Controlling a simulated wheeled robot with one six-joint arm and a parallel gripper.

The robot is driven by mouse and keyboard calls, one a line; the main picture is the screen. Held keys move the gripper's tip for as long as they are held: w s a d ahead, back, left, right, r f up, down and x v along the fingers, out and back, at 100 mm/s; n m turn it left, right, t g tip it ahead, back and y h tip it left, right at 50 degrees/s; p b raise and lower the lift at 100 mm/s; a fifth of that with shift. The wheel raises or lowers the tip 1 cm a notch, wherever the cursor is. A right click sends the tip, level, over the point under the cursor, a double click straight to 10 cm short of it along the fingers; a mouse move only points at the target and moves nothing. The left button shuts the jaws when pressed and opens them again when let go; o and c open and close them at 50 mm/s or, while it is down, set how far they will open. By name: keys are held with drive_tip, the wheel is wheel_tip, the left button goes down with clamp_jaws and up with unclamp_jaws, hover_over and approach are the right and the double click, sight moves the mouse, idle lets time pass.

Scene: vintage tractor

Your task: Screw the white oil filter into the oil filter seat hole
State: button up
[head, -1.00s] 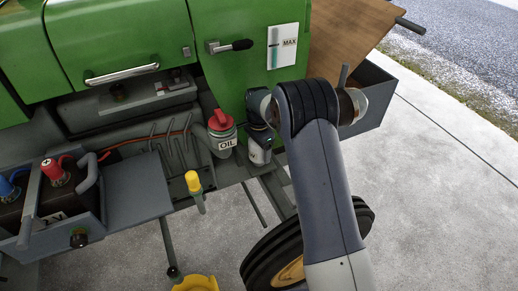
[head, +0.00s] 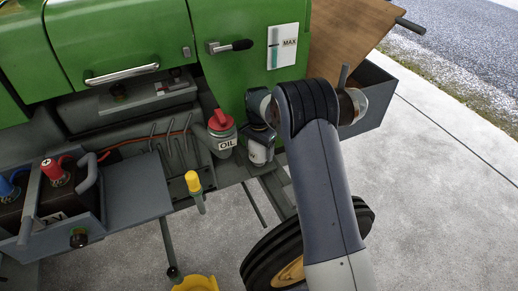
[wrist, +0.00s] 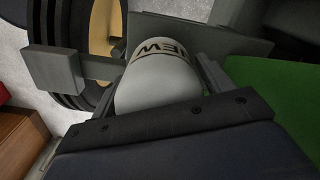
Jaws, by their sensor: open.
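The white oil filter (head: 260,153) stands on the grey ledge beside the oil can, just below my gripper (head: 260,138). In the wrist view the filter (wrist: 157,78) shows its "NEW" label and lies between the fingers of my gripper (wrist: 135,72). The jaws are open, with a clear gap at the left finger. The right finger is close to the filter; I cannot tell whether they touch. I cannot make out the oil filter seat hole in either view.
The oil can (head: 222,132) with a red top stands close to the left of my gripper. The green tractor body (head: 235,85) rises behind. A yellow-topped part (head: 194,184) is at the front left, and a tyre (head: 290,255) is below my arm.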

drive_tip(key=shift+n, duration=0.4)
drive_tip(key=shift+n, duration=0.8)
drive_tip(key=shift+n, duration=0.9)
drive_tip(key=shift+n, duration=0.9)
